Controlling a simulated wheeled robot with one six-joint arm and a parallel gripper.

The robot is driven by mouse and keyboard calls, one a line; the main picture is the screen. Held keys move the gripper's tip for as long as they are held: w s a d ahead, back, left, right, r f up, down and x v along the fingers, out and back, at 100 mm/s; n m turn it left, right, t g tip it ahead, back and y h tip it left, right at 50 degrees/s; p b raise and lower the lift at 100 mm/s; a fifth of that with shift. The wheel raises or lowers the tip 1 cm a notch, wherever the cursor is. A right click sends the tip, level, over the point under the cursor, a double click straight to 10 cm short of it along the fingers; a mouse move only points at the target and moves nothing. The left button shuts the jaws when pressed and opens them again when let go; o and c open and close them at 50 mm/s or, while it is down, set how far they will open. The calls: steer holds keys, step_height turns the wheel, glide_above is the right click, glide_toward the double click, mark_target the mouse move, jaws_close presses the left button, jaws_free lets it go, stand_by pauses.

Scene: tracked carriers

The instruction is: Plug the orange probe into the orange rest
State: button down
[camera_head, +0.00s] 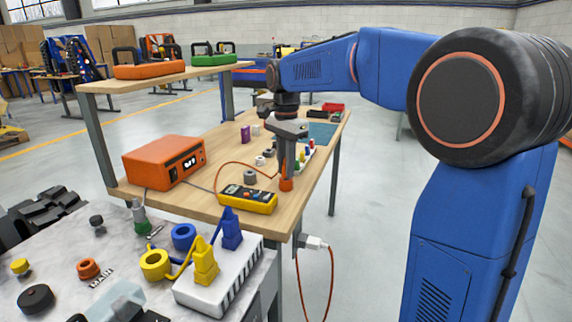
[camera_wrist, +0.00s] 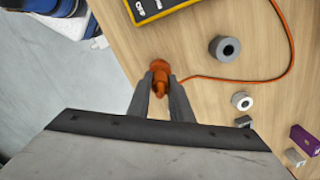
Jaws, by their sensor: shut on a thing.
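My gripper (camera_head: 286,172) points down over the right edge of the wooden workbench. In the wrist view its two fingers (camera_wrist: 160,84) are shut on the orange probe (camera_wrist: 160,89). An orange cable runs from there across the bench to the yellow multimeter (camera_head: 248,200).
A grey ring (camera_wrist: 225,48), a white ring (camera_wrist: 243,104) and a purple block (camera_wrist: 304,139) lie on the bench. An orange power unit (camera_head: 164,162) stands at its left.

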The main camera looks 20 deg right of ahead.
steer(key=shift+f, duration=0.25)
steer(key=c, duration=1.5)
jaws_free()
step_height(320, 180, up, 17)
steer(key=shift+r, duration=0.2)
steer(key=s+d+f+n+t, duration=0.1)
steer(key=s+d+f+n, duration=0.15)
steer(key=s+f, duration=0.4)
steer(key=s+d+f+n+t, duration=0.1)
steer(key=s+d+f+n, duration=0.2)
steer(key=s, duration=0.7)
steer(key=s+f+n+t, duration=0.1)
steer(key=s+f+n, duration=0.1)
steer(key=s+f, duration=0.3)
steer(key=s+d+f+n+t, duration=0.1)
steer(key=s+f+n, duration=0.2)
steer(key=s+f, duration=0.3)
steer(key=s+f+n, duration=0.2)
steer(key=s+f, duration=0.4)
steer(key=f, duration=0.2)
steer(key=shift+d+f+n+t, duration=0.1)
steer(key=shift+d+n+t, duration=0.15)
steer(key=shift+n+t, duration=0.15)
